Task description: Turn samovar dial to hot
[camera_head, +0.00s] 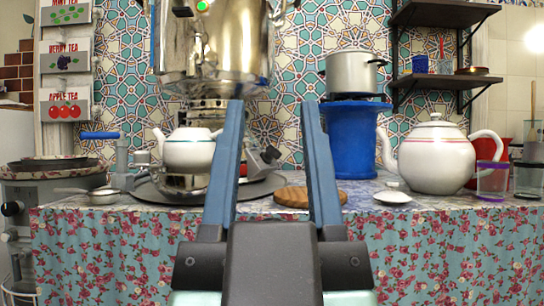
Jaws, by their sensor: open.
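The shiny metal samovar (215,45) stands at the back centre, cut off by the top edge of the head view. A small green light (202,6) shows on its upper front. No dial can be made out for certain. A grey angular part (262,162) beside the samovar's base is partly hidden by my left finger, and I cannot tell what it is. My gripper (272,106) is open and empty, with two long blue fingers pointing forward. Its fingertips appear below and to the right of the samovar's body, with no visible contact.
A small white teapot (188,149) is left of my fingers. A round wooden board (304,197) shows between and beside them. A blue container (354,145) with a pot (352,74) above it and a large white teapot (432,158) stand right.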

